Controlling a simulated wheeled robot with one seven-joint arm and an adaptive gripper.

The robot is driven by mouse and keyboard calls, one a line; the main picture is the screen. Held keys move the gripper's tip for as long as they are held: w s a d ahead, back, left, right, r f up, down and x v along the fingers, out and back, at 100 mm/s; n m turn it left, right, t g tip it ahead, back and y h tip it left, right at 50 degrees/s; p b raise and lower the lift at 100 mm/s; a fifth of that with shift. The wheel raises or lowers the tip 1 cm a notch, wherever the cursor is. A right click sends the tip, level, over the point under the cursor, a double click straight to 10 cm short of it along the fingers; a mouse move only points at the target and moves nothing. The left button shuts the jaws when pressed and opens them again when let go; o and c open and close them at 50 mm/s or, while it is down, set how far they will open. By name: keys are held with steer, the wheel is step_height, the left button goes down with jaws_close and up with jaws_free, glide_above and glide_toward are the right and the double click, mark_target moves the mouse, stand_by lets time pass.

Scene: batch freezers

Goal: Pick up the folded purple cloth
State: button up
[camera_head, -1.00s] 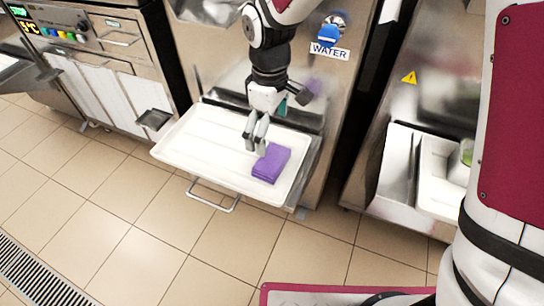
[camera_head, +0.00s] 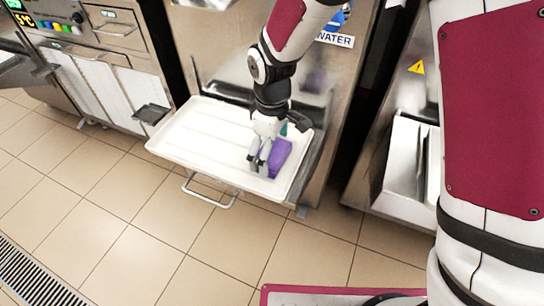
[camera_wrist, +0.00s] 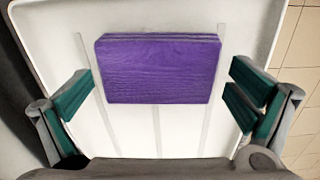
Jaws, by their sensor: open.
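The folded purple cloth (camera_head: 279,156) lies on the white tray (camera_head: 196,131), near the tray's right end. In the wrist view the cloth (camera_wrist: 159,70) is a flat purple block with layered edges at its far side. My gripper (camera_head: 261,164) is low over the tray, just beside the cloth in the head view and partly in front of it. In the wrist view my gripper (camera_wrist: 162,100) is open, with a green-padded finger on each side of the cloth and gaps between. The fingers hold nothing.
The tray sticks out from a steel machine with a WATER label (camera_head: 335,39). A handle (camera_head: 208,194) hangs below its front edge. Another steel unit with a white bin (camera_head: 405,170) stands at the right. Tiled floor in front is clear.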

mark_target(273, 154)
steer(key=c, duration=0.9)
steer(key=shift+o, duration=0.2)
steer(key=shift+r, duration=0.1)
steer(key=shift+r, duration=0.5)
steer(key=r+p, duration=0.2)
steer(key=shift+s+d+r, duration=0.1)
steer(key=shift+s+r, duration=0.2)
steer(key=shift+r, duration=0.1)
steer(key=s+d+p, duration=0.1)
steer(key=s+d, duration=0.2)
steer(key=s, duration=0.4)
steer(key=s+d+r+p, duration=0.1)
steer(key=s+d, duration=0.2)
steer(key=s, duration=0.4)
steer(key=shift+d, duration=0.1)
